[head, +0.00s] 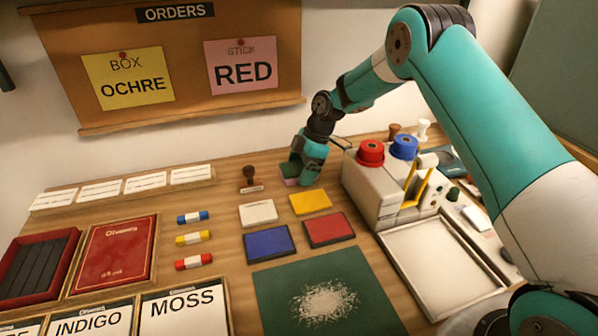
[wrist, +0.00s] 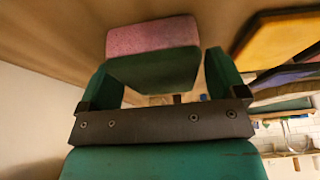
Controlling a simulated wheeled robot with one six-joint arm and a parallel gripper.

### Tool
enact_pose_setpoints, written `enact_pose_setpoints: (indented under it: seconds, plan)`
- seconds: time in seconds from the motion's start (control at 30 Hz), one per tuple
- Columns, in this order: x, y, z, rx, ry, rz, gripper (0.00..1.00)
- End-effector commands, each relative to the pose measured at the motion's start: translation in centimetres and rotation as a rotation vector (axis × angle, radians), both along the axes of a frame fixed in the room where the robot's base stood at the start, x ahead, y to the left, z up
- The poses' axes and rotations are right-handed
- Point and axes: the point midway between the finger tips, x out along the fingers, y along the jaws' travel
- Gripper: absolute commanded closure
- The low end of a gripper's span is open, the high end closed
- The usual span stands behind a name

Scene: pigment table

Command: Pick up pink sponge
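The pink sponge (head: 292,182) has a dark green side and sits at the back of the table, partly hidden by my gripper in the head view. In the wrist view the pink sponge (wrist: 152,36) lies just beyond my gripper (wrist: 157,58), its green side facing the fingers. My gripper (head: 298,172) is low beside it. The two fingers are spread wide, one near each end of the sponge, with a small gap showing on the right. Contact on the left cannot be told.
A brown-handled stamp (head: 249,178) stands left of the sponge. Yellow (head: 310,202), white, blue and red pads lie in front. A machine with red and blue knobs (head: 371,153) stands close on the right. A green mat (head: 275,290) with white powder lies nearer.

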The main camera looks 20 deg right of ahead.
Motion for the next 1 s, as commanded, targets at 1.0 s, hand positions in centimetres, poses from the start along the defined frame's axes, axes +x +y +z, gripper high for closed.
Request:
enact_pose_setpoints:
  seconds: [1.0]
  plan:
    - [0.1, -0.1, 8.2, 0.0, -0.003, 0.0, 0.54]
